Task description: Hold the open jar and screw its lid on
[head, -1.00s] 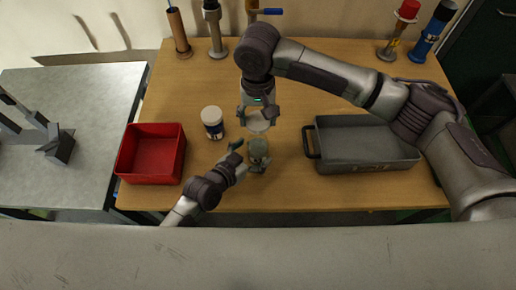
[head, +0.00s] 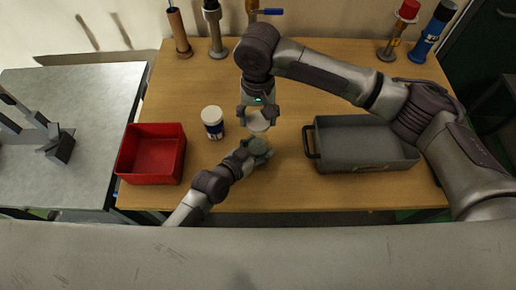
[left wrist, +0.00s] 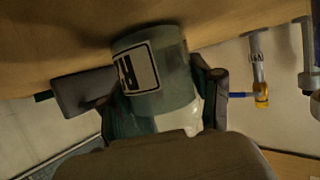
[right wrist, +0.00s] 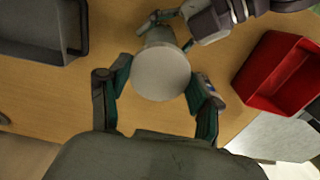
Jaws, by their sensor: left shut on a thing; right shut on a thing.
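The open jar (head: 257,146) is grey-green, with a black-and-white label on it in the left wrist view (left wrist: 138,72). My left gripper (head: 258,151) is shut around the jar's side, a finger on each side. Whether the jar's base touches the table is unclear. The lid (head: 258,124) is a pale round disc held by my right gripper (head: 258,115). In the right wrist view the lid (right wrist: 161,73) sits between the fingertips and partly covers the jar (right wrist: 159,36). In the head view the lid is behind the jar and apart from it.
A white-capped bottle (head: 212,121) stands left of the lid. A red bin (head: 183,160) is at the left and a grey handled tray (head: 366,164) at the right. Several tools and stands line the table's back edge. The table's front middle is clear.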

